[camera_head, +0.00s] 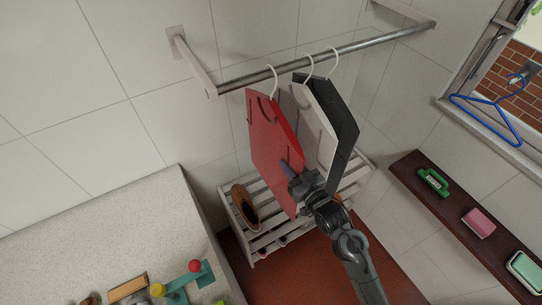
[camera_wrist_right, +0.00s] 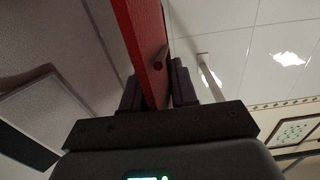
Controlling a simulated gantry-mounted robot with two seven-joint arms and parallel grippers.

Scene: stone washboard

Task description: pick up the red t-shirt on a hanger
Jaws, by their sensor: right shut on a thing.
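The red t-shirt (camera_head: 272,140) hangs from a white hanger (camera_head: 273,80) hooked over the metal rail (camera_head: 330,59). My right gripper (camera_head: 291,174) is at the lower right edge of the red t-shirt and shut on it. In the right wrist view the red cloth (camera_wrist_right: 147,50) runs between the two dark fingers (camera_wrist_right: 157,90). The hanger's hook is still on the rail. My left gripper is not in view.
White (camera_head: 318,125) and black (camera_head: 343,125) garments hang close to the right of the red one. A slatted rack (camera_head: 233,215) stands below. A dark shelf (camera_head: 408,168) with soap and a brush is at right; a stone counter (camera_head: 120,225) is at left.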

